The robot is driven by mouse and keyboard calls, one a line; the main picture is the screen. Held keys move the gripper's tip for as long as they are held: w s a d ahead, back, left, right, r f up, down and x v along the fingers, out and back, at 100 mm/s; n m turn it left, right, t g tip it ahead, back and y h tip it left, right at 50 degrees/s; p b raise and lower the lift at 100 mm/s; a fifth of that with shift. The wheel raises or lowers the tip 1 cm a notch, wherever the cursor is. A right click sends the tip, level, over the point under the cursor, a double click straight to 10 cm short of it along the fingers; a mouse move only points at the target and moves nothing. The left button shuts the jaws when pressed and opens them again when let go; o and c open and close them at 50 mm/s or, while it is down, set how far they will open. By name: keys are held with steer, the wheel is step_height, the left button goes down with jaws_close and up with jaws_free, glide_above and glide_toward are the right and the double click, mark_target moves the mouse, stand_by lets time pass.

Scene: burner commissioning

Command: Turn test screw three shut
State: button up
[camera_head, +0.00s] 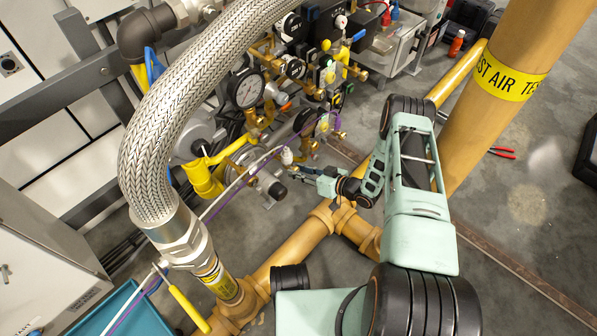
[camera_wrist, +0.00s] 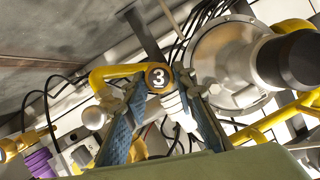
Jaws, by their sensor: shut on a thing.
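In the head view my gripper (camera_head: 300,172) reaches left to the fittings at the lower end of the gas train. The screw is too small to make out there, and how far it is turned cannot be told.
The braided hose (camera_head: 160,130) arches at the left of the head view. A pressure gauge (camera_head: 246,89) and valves crowd above my gripper. In the wrist view a grey round housing (camera_wrist: 225,65) is close on the right. Yellow pipes (camera_head: 300,245) run below my arm.

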steer(key=m+y, duration=0.1)
steer(key=m, duration=0.1)
steer(key=m+g+y, duration=0.1)
steer(key=m+y, duration=0.1)
steer(key=m, duration=0.1)
steer(key=shift+w+d+f+m+g, duration=0.15)
steer(key=shift+d+f+m+g, duration=0.1)
steer(key=shift+m+g, duration=0.05)
stand_by(0.5)
steer(key=o, duration=1.2)
steer(key=shift+c, duration=0.2)
steer(key=shift+r, duration=0.1)
step_height(320, 180, up, 10)
